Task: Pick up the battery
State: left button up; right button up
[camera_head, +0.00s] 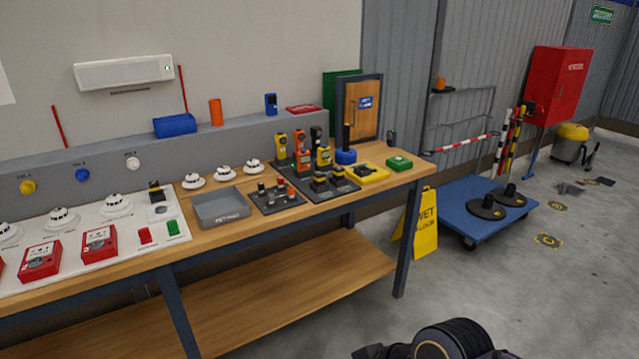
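No object here is clearly marked as the battery. Small black-and-yellow blocks (325,181) stand in a dark holder (343,190) on the wooden workbench (402,181). A second dark holder (263,206) to their left bears small dark, light and red pieces. Any of these could be the battery; they are too small to tell. A black rounded part of my own body shows at the bottom edge. I see no fingertips of either gripper, and nothing near the workbench is being touched.
A grey tray (221,209) sits left of the holders. Yellow and orange handheld devices (301,155) stand behind them. A yellow wet-floor sign (425,225) and a blue platform cart (483,222) stand right of the workbench. The floor in front is clear.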

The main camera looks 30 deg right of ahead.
aim_at(318, 177)
jog(key=z, duration=1.35)
jog(key=i+j+z, duration=0.45)
jog(key=i+j, duration=0.15)
jog(key=i, duration=0.4)
jog(key=i+j+z, duration=0.45)
jog(key=i+j, duration=0.5)
